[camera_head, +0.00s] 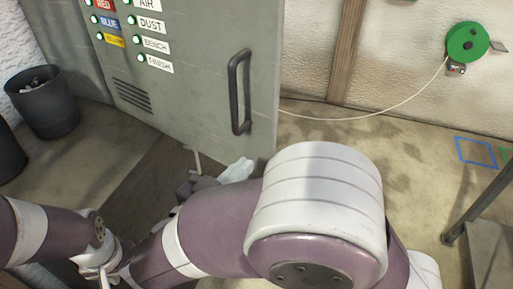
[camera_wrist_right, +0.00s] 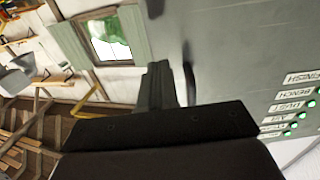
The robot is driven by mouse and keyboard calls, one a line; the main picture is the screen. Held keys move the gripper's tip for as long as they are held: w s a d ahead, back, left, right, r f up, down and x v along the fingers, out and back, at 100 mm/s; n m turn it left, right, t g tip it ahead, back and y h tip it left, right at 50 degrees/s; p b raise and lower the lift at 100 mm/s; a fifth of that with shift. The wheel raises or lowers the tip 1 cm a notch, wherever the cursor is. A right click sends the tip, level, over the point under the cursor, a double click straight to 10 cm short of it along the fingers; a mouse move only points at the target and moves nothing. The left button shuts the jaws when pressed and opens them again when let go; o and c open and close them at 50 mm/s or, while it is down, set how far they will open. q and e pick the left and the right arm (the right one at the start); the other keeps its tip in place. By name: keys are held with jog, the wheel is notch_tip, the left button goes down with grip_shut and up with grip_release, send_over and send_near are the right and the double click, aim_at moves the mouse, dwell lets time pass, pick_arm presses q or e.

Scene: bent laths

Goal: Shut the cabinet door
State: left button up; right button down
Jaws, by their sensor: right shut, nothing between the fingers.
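The grey cabinet door (camera_head: 200,75) stands upright in the head view, with a dark bar handle (camera_head: 240,92) near its right edge. Its labels and vent slots face me. How far it is open I cannot tell. In the right wrist view the door (camera_wrist_right: 245,45) fills the upper right, and the blurred handle (camera_wrist_right: 188,75) shows edge-on. My right gripper (camera_wrist_right: 160,80) is shut and empty there, with its fingers appearing just left of the handle; I cannot tell whether they touch. My right arm crosses the bottom of the head view, its fingers not clearly visible.
A dark bin (camera_head: 42,102) stands at the left. A green reel (camera_head: 467,42) hangs on the wall, its pale cord running to the floor behind the door. A crumpled white item (camera_head: 237,170) lies below the door. Floor right of the door is mostly clear.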

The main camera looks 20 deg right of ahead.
aim_at(266, 143)
jog(key=x, duration=0.4)
jog(key=shift+d+r, duration=0.15)
jog(key=shift+d, duration=0.3)
jog(key=shift+w+d, duration=0.15)
jog(key=shift+w, duration=0.35)
jog(key=shift+s, duration=0.1)
